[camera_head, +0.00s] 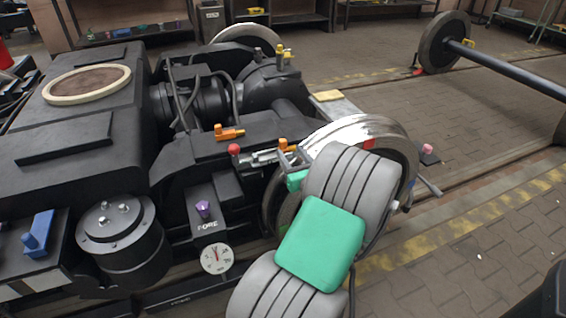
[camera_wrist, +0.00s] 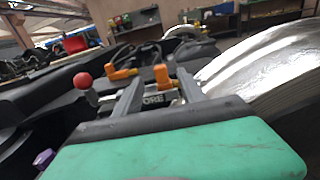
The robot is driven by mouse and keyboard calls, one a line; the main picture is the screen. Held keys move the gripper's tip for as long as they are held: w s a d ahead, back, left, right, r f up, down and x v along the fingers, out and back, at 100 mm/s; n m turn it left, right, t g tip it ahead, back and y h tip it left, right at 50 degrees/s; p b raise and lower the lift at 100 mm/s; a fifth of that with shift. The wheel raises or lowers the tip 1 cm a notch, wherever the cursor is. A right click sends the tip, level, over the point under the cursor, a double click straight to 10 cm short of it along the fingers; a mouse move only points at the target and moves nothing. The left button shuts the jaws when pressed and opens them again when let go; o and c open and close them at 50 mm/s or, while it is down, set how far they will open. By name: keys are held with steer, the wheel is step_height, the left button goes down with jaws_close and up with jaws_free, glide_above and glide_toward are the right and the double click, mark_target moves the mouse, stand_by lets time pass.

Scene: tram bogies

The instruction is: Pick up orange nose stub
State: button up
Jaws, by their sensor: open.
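Two orange stub-like pieces show, and I cannot tell by name which is the nose stub. One orange stub (camera_head: 284,145) stands beside my gripper; in the wrist view it (camera_wrist: 163,77) appears between the finger tips or just beyond them. The other orange piece (camera_head: 229,132) lies further left on the black bogie frame, and shows left of the fingers in the wrist view (camera_wrist: 121,72). My gripper (camera_head: 288,158) is open, its two grey fingers (camera_wrist: 158,85) reaching forward over the frame. Contact with the stub cannot be told.
A red ball knob (camera_head: 234,149) stands left of my gripper, also in the wrist view (camera_wrist: 83,81). A shiny wheel (camera_head: 385,138) is close on the right. A purple stub (camera_head: 203,209) and a dial gauge (camera_head: 216,258) sit nearer. Paved floor (camera_head: 470,130) is open at right.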

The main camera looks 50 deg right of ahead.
mark_target(284, 143)
steer(key=b+x, duration=0.2)
steer(key=x, duration=0.5)
steer(key=shift+w+r, duration=0.1)
jaws_close()
stand_by(0.3)
